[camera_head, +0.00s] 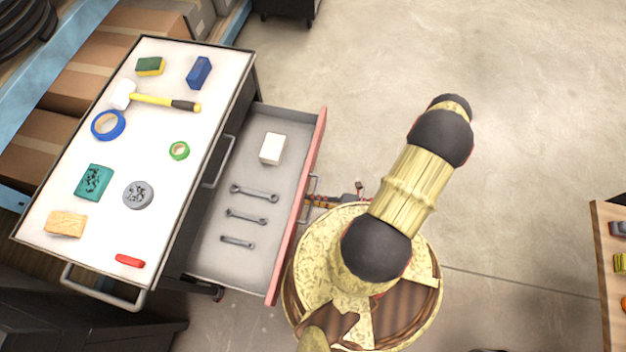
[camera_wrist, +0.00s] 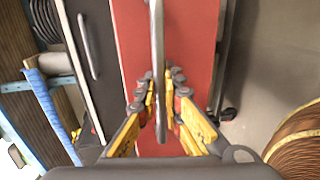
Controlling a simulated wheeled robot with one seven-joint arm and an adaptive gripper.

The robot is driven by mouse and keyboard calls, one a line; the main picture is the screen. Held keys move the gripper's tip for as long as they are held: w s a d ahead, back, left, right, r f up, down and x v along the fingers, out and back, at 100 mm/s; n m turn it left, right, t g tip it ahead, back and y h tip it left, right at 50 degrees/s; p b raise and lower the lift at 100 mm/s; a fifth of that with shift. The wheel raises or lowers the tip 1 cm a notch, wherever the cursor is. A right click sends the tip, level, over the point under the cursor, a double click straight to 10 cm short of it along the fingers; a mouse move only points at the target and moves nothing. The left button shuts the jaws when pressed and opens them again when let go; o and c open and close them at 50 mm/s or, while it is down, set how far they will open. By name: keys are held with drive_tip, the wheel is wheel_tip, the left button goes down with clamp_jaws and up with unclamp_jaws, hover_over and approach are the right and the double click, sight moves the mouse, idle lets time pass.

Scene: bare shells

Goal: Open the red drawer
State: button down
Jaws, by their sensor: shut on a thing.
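The red drawer (camera_head: 297,208) stands pulled out to the right of the white-topped cabinet (camera_head: 160,215), and its grey inside shows. It holds a white box (camera_head: 272,148) and several wrenches (camera_head: 246,216). In the wrist view its red front (camera_wrist: 195,40) fills the middle, with the grey bar handle (camera_wrist: 157,40) running down it. My gripper (camera_wrist: 163,105) is shut on this handle, one yellow finger on each side. In the head view my gripper (camera_head: 345,195) is small at the drawer front, partly hidden by my arm.
On the cabinet top lie a hammer (camera_head: 150,100), tape rolls, sponges and a red piece (camera_head: 130,261). A closed dark drawer with a handle (camera_head: 218,162) is beside the red one. Shelving with boxes (camera_head: 85,80) stands left, a wooden table (camera_head: 606,270) right. Floor at the upper right is clear.

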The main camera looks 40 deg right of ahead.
drive_tip(key=c, duration=2.2)
unclamp_jaws()
drive_tip(key=v, duration=1.2)
drive_tip(key=shift+f, duration=0.15)
